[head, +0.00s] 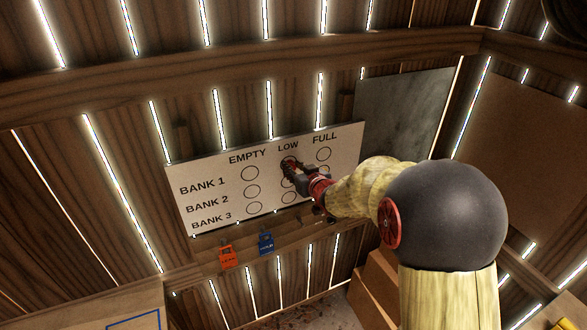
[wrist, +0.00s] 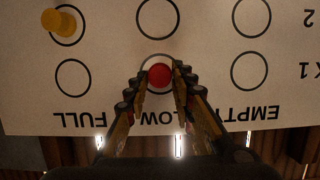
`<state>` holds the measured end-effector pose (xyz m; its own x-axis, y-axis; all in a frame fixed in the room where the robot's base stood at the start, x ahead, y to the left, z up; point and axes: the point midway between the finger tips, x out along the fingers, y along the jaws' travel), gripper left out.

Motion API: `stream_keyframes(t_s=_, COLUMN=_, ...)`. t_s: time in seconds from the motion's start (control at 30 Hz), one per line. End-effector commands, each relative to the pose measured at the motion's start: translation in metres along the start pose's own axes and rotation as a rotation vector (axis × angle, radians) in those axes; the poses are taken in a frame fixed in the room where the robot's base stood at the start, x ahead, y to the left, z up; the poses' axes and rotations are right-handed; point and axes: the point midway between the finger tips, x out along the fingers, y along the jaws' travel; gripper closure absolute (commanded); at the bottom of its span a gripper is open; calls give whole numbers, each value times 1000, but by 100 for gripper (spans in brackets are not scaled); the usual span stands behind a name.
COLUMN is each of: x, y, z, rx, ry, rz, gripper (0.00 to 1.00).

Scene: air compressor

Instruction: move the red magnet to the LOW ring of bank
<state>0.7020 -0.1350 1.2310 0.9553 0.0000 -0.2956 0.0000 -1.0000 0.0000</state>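The white board (head: 215,205) on the plank wall has EMPTY, LOW and FULL columns and BANK 1, 2 and 3 rows. In the wrist view, where the lettering is upside down, the red magnet (wrist: 159,77) sits in the LOW ring of BANK 1. My gripper (wrist: 160,80) has a finger on each side of it, with a narrow gap seeming to show at both sides, so it looks open around the magnet. In the head view my gripper (head: 290,168) is at the board's LOW column and hides the magnet.
A yellow magnet (wrist: 58,22) is at the FULL ring of BANK 2. Below the board hang an orange padlock (head: 226,257) and a blue padlock (head: 266,243). A grey panel (head: 400,115) is right of the board. Cardboard boxes (head: 375,295) stand low beside my arm.

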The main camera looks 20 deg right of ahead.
Motion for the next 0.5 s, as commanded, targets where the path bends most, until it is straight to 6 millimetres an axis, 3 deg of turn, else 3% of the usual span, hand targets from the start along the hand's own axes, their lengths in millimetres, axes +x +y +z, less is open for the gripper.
stream_keyframes(t_s=0.27, x=0, y=0, z=0, rx=0, ry=0, rz=0, gripper=58)
stream_keyframes(t_s=0.5, x=0, y=0, z=0, rx=0, ry=0, rz=0, gripper=58)
